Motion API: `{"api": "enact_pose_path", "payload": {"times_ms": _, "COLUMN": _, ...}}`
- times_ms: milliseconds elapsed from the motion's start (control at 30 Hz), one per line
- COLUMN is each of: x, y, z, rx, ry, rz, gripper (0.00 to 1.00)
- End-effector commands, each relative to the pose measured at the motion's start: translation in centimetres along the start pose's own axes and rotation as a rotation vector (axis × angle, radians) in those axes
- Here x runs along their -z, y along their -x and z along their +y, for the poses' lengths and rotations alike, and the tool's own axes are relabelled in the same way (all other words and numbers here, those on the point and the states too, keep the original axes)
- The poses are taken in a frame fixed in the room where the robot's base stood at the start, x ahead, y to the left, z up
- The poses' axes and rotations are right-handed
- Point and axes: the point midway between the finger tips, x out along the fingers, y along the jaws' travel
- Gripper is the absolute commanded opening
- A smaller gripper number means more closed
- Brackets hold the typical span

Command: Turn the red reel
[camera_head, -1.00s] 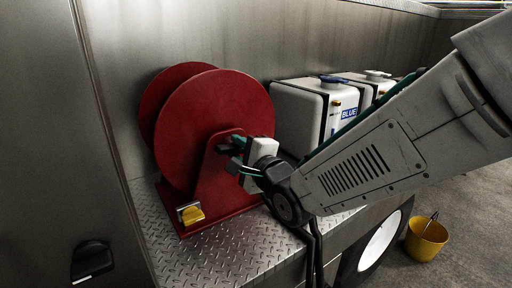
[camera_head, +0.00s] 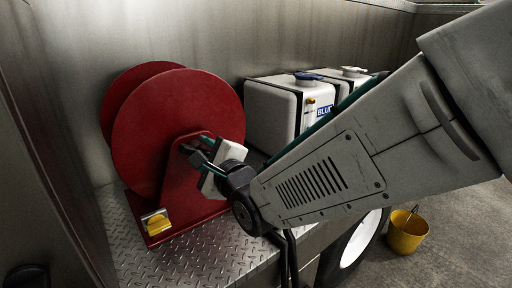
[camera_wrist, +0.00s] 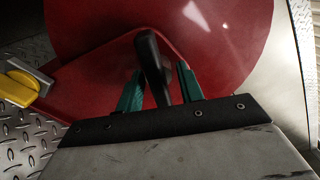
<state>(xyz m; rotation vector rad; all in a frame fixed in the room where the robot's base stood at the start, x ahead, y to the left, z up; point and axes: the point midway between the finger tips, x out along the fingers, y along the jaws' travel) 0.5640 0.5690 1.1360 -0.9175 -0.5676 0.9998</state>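The red reel (camera_head: 165,125) stands upright on its red bracket at the left in the head view; its disc also fills the top of the wrist view (camera_wrist: 235,35). A dark crank handle (camera_wrist: 150,58) sticks out from the reel's hub side toward my gripper. My gripper (camera_wrist: 160,72) has its two green fingers on either side of the handle. A gap shows between the handle and the right finger; the left finger is close to it, and contact is unclear. In the head view my gripper (camera_head: 200,150) is at the hub, and the wrist partly hides the bracket.
A yellow knob (camera_head: 156,223) sits at the bracket's foot, on a diamond-plate deck (camera_head: 190,262). White tanks (camera_head: 272,115) stand behind my arm. A wheel (camera_head: 360,240) and a yellow bucket (camera_head: 406,232) are below at the right. A metal wall (camera_head: 220,40) lies behind.

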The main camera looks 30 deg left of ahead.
Motion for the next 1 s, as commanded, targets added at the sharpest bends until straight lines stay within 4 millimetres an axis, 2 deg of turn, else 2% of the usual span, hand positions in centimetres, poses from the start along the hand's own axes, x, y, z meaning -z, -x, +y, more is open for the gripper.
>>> {"api": "enact_pose_path", "payload": {"times_ms": 233, "x": 0.0, "y": 1.0, "z": 0.0, "rx": -0.001, "ry": 0.001, "rz": 0.000, "gripper": 0.37}}
{"api": "enact_pose_path", "payload": {"times_ms": 500, "x": 0.1, "y": 5.5, "z": -0.1, "rx": 0.000, "ry": 0.000, "rz": 0.001, "gripper": 0.37}}
{"api": "enact_pose_path", "payload": {"times_ms": 633, "x": 0.1, "y": 7.0, "z": -0.1, "rx": 0.001, "ry": 0.000, "rz": 0.000, "gripper": 0.37}}
{"api": "enact_pose_path", "payload": {"times_ms": 1000, "x": 0.1, "y": 7.7, "z": 0.0, "rx": 0.000, "ry": 0.000, "rz": 0.000, "gripper": 0.37}}
